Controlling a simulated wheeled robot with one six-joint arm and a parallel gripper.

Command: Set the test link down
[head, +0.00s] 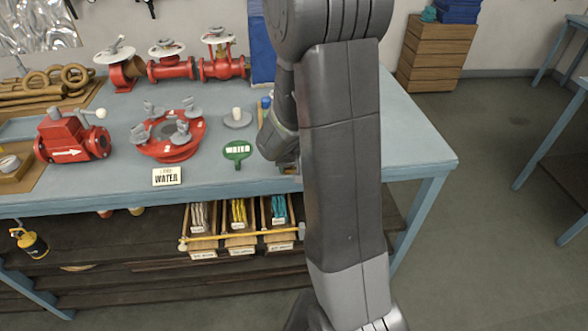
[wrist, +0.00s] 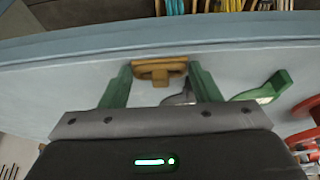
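My gripper (wrist: 160,67) has its two green fingers on either side of a small ochre piece, apparently the test link (wrist: 160,72). The piece spans the gap and appears to touch both fingertips. It is over the pale blue-grey bench top (wrist: 70,85), close to the front edge. I cannot tell whether it touches the surface. In the head view my arm hides most of the gripper, near the right part of the bench (head: 415,150).
A green WATER tag (head: 237,151) lies left of the gripper; its green shape also shows in the wrist view (wrist: 268,88). A red flanged fitting (head: 170,140), a red valve (head: 75,138) and a WATER card (head: 167,177) are further left. The bench's right end is clear.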

